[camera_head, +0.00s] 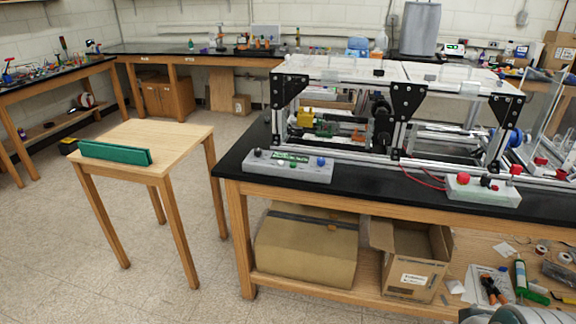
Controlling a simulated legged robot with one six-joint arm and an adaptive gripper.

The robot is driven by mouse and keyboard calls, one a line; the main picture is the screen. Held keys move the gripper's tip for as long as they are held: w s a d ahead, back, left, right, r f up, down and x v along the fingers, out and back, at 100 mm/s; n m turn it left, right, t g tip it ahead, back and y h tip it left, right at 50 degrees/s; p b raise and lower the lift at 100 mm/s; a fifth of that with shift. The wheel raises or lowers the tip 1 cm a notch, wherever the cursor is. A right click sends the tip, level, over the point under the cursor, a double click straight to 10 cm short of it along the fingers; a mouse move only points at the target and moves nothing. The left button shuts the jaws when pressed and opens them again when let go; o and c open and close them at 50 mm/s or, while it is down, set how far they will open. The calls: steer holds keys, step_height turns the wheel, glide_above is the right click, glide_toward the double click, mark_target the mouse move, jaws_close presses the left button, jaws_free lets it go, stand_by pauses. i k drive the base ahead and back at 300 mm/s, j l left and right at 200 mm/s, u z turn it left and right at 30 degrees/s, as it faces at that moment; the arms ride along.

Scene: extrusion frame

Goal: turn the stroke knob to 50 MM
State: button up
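An extrusion frame (403,112) with black corner brackets stands on the black-topped bench. A light grey control box (290,171) with a green label strip and a blue knob (320,162) sits at the bench's front left. A second pale box (484,191) with a red knob (463,178) sits farther right. A larger blue round part (516,136) is at the frame's right end. I cannot tell which of these is the stroke knob, and no scale or MM marking is readable. My gripper is not in view; only a grey part of me shows at bottom right.
A small wooden table (170,135) with a green block (115,152) stands left of the bench (330,196). Cardboard boxes and tools fill the bench's lower shelf. Red wires run near the second box. Floor (70,270) is clear at front left.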

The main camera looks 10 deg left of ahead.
mark_target(320, 161)
steer(key=i+j, duration=0.2)
steer(key=i, duration=0.35)
steer(key=i+j, duration=0.2)
steer(key=i, duration=0.4)
steer(key=j+u, duration=0.05)
